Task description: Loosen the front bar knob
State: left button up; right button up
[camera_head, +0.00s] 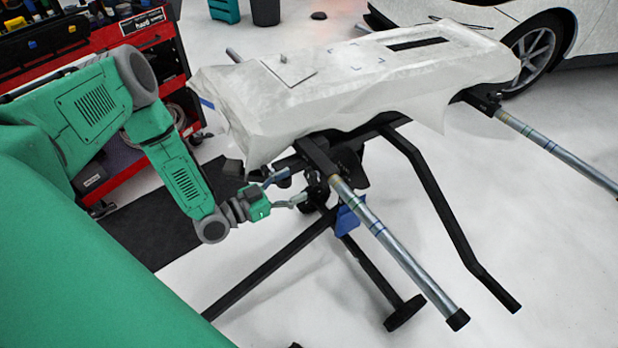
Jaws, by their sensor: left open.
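My left gripper (284,191) is open in the head view, its two grey fingers spread and pointing right. It is beside the black stand under the white draped panel. The front bar (385,238) is a silver tube with coloured tape bands and a black end cap, running from the black clamp bracket (316,157) toward the lower right. A small dark knob-like part (313,190) shows just right of the fingertips, below the bracket. It is too small to tell whether a finger touches it. My right gripper is not in view.
The white-covered panel (350,85) lies on the stand above the gripper. Black stand legs (270,270) spread below, with a blue cloth or tape piece (350,215) near the bar. A red tool cart (150,50) stands left; a white car (545,40) is at the back right.

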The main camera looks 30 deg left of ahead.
aim_at(307, 178)
pick_arm(q)
jog(key=x, duration=0.5)
jog(key=shift+d, duration=0.15)
jog(key=c, duration=1.2)
